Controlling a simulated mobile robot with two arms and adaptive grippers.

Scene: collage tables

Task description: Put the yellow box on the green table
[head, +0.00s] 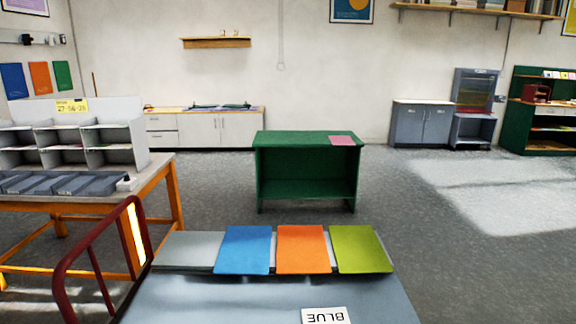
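The green table (290,137) stands in the middle of the room, ahead of me, with an open shelf space under its top. A flat pinkish-purple sheet (342,140) lies at the right of its top. I see no yellow box in the head view. Neither of my grippers is in view.
A red frame (70,265) stands left, near a wooden table (160,178). Floor at right is clear.

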